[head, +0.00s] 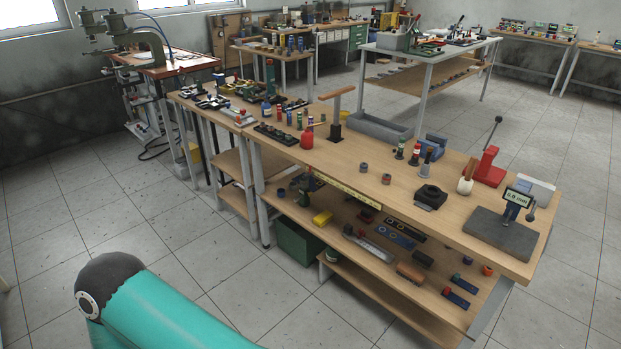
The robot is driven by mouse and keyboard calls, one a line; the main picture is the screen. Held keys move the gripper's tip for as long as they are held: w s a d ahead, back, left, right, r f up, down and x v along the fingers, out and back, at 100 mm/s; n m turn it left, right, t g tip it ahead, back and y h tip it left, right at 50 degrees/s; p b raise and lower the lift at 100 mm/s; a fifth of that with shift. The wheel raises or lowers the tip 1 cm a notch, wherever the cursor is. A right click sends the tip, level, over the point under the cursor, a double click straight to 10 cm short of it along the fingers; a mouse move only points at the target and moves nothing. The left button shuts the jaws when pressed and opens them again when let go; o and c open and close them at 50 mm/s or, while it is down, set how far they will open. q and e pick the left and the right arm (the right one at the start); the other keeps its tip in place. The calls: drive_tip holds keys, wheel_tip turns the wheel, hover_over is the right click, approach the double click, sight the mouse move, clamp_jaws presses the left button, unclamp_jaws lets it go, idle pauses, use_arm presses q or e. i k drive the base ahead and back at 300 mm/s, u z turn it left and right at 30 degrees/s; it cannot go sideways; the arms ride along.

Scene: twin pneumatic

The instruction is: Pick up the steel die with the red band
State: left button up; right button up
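I cannot single out the steel die with the red band for certain. A small dark upright piece with red on it (414,155) stands on the long wooden workbench (340,175), right of the middle. Beside it stand a greenish piece (400,149) and a grey flared piece with a dark top (426,164). Two short grey round pieces with reddish tops, one farther left (364,167) and one nearer (386,179), also stand on the bench. They are too small to read clearly. Neither of my grippers shows; only a teal link of my arm is at the lower left.
A red lever press (490,166), a gauge stand on a dark plate (503,230), a black block (431,195) and a grey tray (380,130) occupy the bench. Tools fill the lower shelf (345,215). The tiled floor (150,215) in front is clear.

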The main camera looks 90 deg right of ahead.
sight(386, 177)
drive_tip(key=u, duration=0.35)
drive_tip(key=i, duration=0.45)
drive_tip(key=z, duration=1.85)
drive_tip(key=i, duration=0.2)
drive_tip(key=z, duration=2.3)
drive_tip(key=i, duration=1.05)
drive_tip(key=u, duration=0.55)
